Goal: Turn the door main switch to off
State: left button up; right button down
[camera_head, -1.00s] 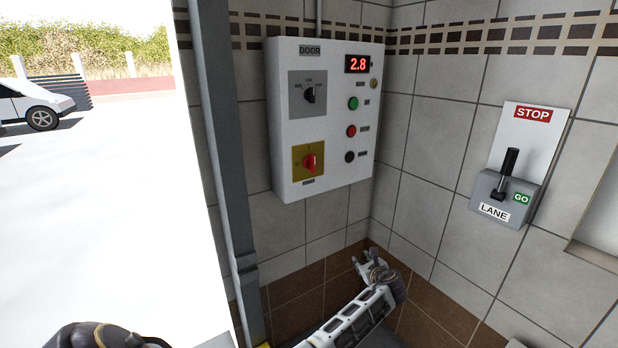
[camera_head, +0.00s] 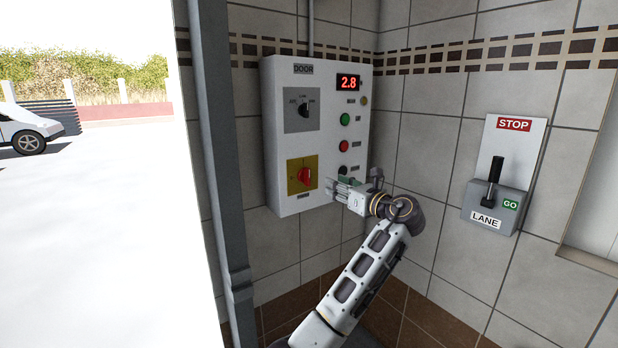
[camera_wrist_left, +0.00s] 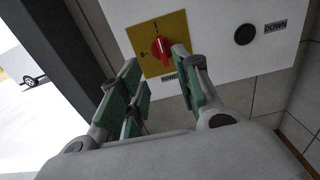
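The door main switch is a red rotary knob (camera_head: 304,176) on a yellow plate (camera_head: 293,187) at the lower left of the white DOOR box (camera_head: 285,140). In the left wrist view the red knob (camera_wrist_left: 160,50) shows beyond the fingers, its pointer close to upright on the plate. My left gripper (camera_head: 338,186) is to the right of the knob in the head view, apart from it. In the left wrist view its green-padded fingers (camera_wrist_left: 158,80) are spread with nothing between them. My right gripper is not in view.
The box also carries a grey selector plate (camera_head: 303,107), a red 2.8 display (camera_head: 348,83) and several round buttons. A LANE lever box (camera_head: 497,195) hangs on the right wall. A grey post (camera_head: 215,150) stands left of the DOOR box.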

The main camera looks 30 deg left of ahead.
aim_at(309, 173)
pick_arm(q)
jog(key=shift+w+a, duration=0.1)
jog(key=shift+a, duration=0.05)
